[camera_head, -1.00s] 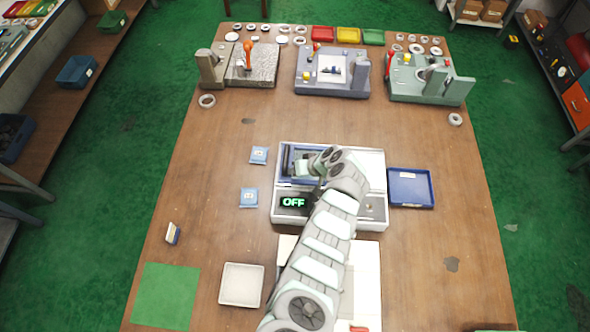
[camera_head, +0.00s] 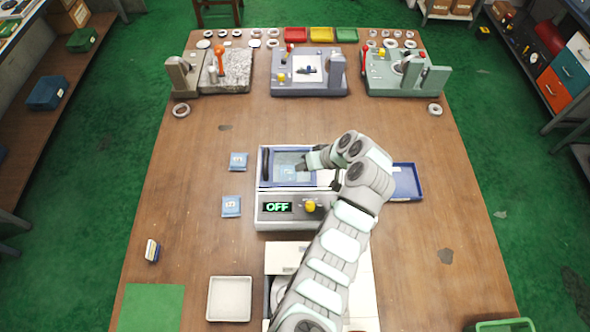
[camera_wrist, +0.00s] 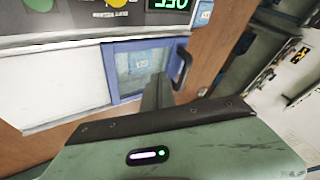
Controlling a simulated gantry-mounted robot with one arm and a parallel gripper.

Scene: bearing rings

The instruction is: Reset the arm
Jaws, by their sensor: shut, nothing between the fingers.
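My gripper (camera_wrist: 157,92) shows in the wrist view with its dark fingers together and nothing between them. In the head view my gripper (camera_head: 303,165) is over the right part of a blue-framed window with a dark handle on the grey machine (camera_head: 290,222). In the wrist view the blue-framed window (camera_wrist: 110,75) lies just beyond the fingers. I cannot tell whether the fingers touch it. The machine's display (camera_head: 277,207) reads OFF, and a yellow knob (camera_head: 311,206) is beside it. My arm hides the machine's right side.
A blue tray (camera_head: 408,182) is right of the machine, partly behind my arm. Two blue packets (camera_head: 238,161) lie at left. A white tray (camera_head: 229,299) and green mat (camera_head: 150,308) are at front left. Three fixtures (camera_head: 308,85) line the back. The table's left middle is mostly clear.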

